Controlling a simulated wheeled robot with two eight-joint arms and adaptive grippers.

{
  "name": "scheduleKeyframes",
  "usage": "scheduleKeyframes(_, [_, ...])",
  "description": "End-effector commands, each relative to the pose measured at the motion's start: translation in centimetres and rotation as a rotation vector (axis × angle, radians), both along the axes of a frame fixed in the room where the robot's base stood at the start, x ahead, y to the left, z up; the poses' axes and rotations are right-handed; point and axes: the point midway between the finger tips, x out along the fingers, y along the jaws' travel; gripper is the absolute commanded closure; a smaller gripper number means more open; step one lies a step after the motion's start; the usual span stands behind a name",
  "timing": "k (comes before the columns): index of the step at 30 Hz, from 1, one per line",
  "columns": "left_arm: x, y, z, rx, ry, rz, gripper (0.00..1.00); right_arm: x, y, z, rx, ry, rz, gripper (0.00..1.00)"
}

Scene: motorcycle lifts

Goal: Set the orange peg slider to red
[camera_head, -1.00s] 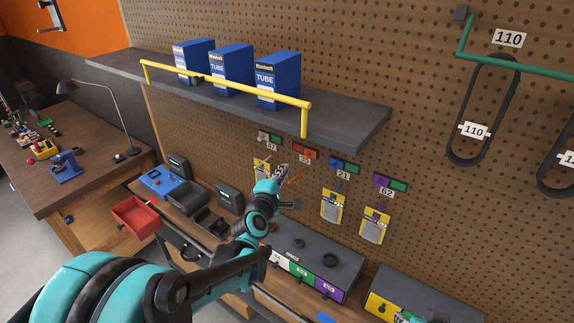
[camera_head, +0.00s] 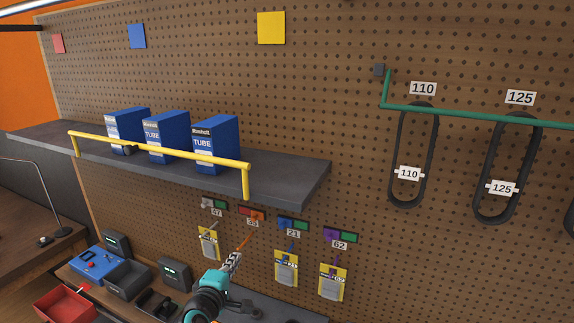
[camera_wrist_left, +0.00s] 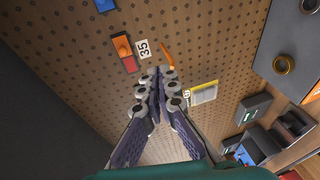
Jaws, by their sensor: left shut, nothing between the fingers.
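The orange peg slider (camera_head: 251,214) is on the pegboard beside the label 35. In the left wrist view, its orange block with a knob (camera_wrist_left: 122,45) sits at one end and a red patch shows at the other; I see no green there. The bare orange peg (camera_head: 243,242) sticks out below it; it also shows in the left wrist view (camera_wrist_left: 168,56). My left gripper (camera_head: 235,258) is shut and empty, below the slider and apart from it. In the left wrist view its fingertips (camera_wrist_left: 154,74) are together. My right gripper is out of view.
Grey, blue and purple sliders flank it, showing green; the blue (camera_head: 292,224) is to the right. Yellow packets (camera_head: 286,268) hang from neighbouring pegs. Above is a shelf (camera_head: 300,185) with a yellow rail (camera_head: 160,147) and blue tube boxes (camera_head: 215,145). A workbench (camera_head: 75,272) lies below.

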Motion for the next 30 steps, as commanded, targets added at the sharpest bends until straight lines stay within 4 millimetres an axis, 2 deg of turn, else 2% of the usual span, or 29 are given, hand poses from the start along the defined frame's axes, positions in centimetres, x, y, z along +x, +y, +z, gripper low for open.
scheduleKeyframes(1, [-2.0,-1.1,-3.4,0.119,0.039,-0.059,1.0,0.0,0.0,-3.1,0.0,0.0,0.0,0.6])
scheduleKeyframes(3, [-5.1,-2.3,-7.0,0.329,0.105,-0.162,1.0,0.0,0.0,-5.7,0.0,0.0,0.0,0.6])
scheduleKeyframes(6, [-10.0,-3.0,-12.6,0.624,0.206,-0.313,1.0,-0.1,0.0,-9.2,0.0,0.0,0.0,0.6])
scheduleKeyframes(9, [-15.0,-2.7,-17.9,0.89,0.304,-0.464,1.0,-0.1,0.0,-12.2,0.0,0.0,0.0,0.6])
scheduleKeyframes(13, [-20.4,-1.2,-23.0,1.144,0.413,-0.621,1.0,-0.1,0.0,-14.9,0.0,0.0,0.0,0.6])
scheduleKeyframes(15, [-22.4,-0.4,-24.7,1.233,0.455,-0.682,1.0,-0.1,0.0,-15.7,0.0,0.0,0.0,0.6])
scheduleKeyframes(19, [-24.4,0.5,-26.1,1.322,0.5,-0.746,1.0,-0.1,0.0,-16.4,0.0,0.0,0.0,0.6])
scheduleKeyframes(30, [-24.8,0.7,-26.2,1.341,0.512,-0.76,1.0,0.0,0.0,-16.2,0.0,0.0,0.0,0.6])
